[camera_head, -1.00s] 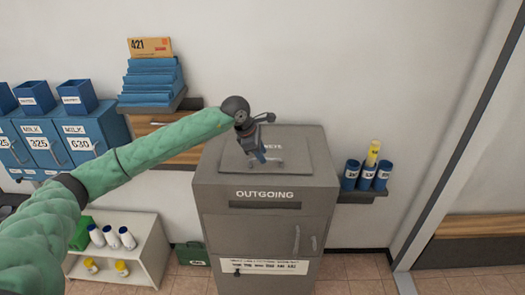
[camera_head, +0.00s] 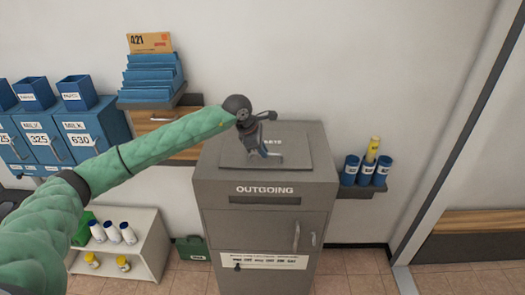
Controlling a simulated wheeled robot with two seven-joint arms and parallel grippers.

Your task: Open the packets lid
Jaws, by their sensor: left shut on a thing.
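The grey outgoing mailbox (camera_head: 265,210) stands against the wall in the middle of the view. Its flat grey packets lid (camera_head: 298,158) lies on top and looks closed, with its lettering partly hidden by my gripper. My left gripper (camera_head: 255,156) reaches in from the left, points down over the lid, and is shut on the lid's small handle (camera_head: 274,157). The gripper hides part of the handle. My right gripper is not in view.
A wall shelf with blue trays (camera_head: 151,80) and blue milk lockers (camera_head: 60,135) are at the left. A low white rack (camera_head: 148,235) holds bottles. Blue tubes (camera_head: 366,172) stand on a small shelf right of the mailbox. A door handle (camera_head: 297,236) is on its front.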

